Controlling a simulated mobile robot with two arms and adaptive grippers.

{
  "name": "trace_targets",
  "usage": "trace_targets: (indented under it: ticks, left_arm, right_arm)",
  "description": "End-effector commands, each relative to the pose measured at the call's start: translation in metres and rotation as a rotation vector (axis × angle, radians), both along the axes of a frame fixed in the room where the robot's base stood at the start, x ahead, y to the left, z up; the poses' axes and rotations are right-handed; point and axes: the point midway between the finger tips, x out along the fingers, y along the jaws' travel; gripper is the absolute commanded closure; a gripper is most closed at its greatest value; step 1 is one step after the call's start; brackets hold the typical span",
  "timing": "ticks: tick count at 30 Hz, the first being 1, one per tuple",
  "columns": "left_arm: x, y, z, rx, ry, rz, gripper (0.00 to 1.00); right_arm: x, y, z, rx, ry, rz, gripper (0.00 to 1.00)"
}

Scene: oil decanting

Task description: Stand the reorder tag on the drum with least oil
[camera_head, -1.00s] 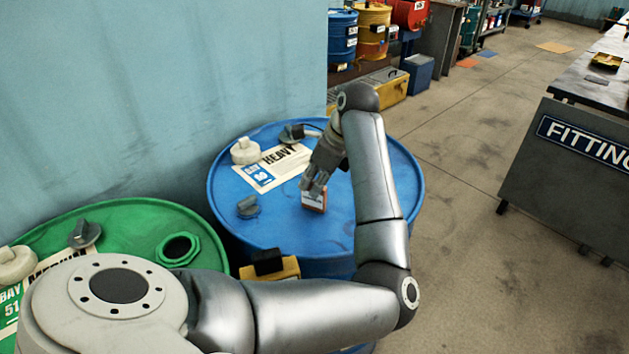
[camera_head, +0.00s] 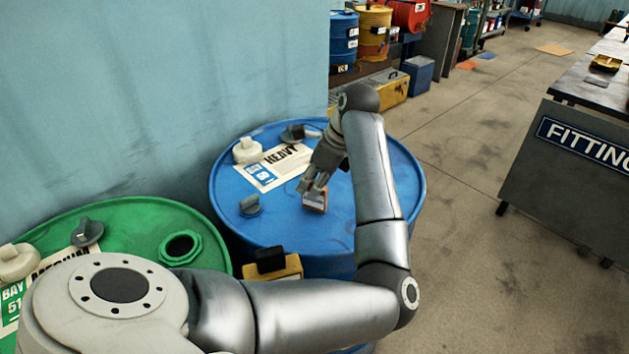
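The blue drum (camera_head: 290,228) has a HEAVY label on its top. A small orange and white tag (camera_head: 315,201), which looks like the reorder tag, stands on the bare part of that top. My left gripper (camera_head: 312,188) is right at the tag's upper edge, with its fingers around or against it; whether they grip it is too small to tell. The green drum (camera_head: 128,222), labelled MEDIUM, stands at the lower left, partly hidden by my arm. The oil levels are not visible. My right gripper is not in view.
The blue drum's top also bears a white cap (camera_head: 247,151) and grey fittings (camera_head: 250,206). A yellow and black object (camera_head: 272,266) is at its near side. The wall (camera_head: 160,90) is close behind. Open floor (camera_head: 460,180) lies right, before the FITTING board (camera_head: 575,165).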

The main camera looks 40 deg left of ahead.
Motion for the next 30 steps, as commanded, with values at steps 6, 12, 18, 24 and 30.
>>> trace_targets:
  ticks: [6, 12, 18, 24, 30]
  left_arm:
    - [0.006, -0.014, 0.035, 0.000, -0.006, -0.001, 0.65]
    - [0.011, -0.030, 0.077, 0.000, -0.005, -0.002, 0.65]
    - [0.014, -0.041, 0.103, 0.000, -0.003, -0.002, 0.65]
    - [0.014, -0.044, 0.112, 0.000, 0.000, -0.001, 0.65]
    - [0.014, -0.044, 0.112, 0.000, 0.000, -0.001, 0.65]
  right_arm:
    - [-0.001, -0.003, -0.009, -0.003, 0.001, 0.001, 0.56]
    - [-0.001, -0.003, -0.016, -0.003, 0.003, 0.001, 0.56]
    - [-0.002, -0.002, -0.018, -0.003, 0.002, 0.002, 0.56]
    - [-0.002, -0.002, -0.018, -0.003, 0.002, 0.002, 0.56]
    - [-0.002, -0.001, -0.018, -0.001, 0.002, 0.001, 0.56]
